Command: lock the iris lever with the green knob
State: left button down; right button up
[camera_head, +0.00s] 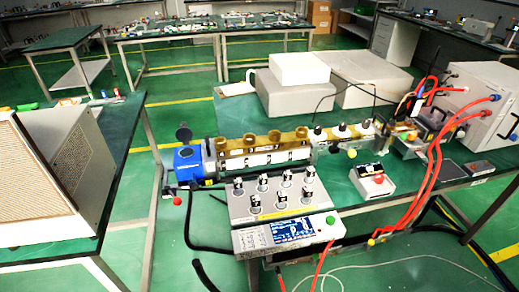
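A microwave bench with brass-coloured waveguide parts (262,142) and a blue unit (188,160) at its left end stands on the green table in the middle of the head view. A green knob (331,220) sits on the right end of a meter box with a blue display (289,231). A smaller yellow-green knob (371,242) is lower right of it. A red knob (177,201) sits below the blue unit, and a yellow knob (352,153) is near the right end of the bench. I cannot tell which part is the iris lever. Neither gripper shows.
A panel with several metal knobs (282,196) lies behind the meter box. A small white box with a red knob (373,180) stands to the right. Red cables (431,178) run from a white cabinet (482,105) over the table's front edge. White boxes (300,70) stand behind.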

aim_at(404, 136)
jog(key=z, duration=2.3)
jog(key=i, duration=1.8)
jog(key=u, duration=3.45)
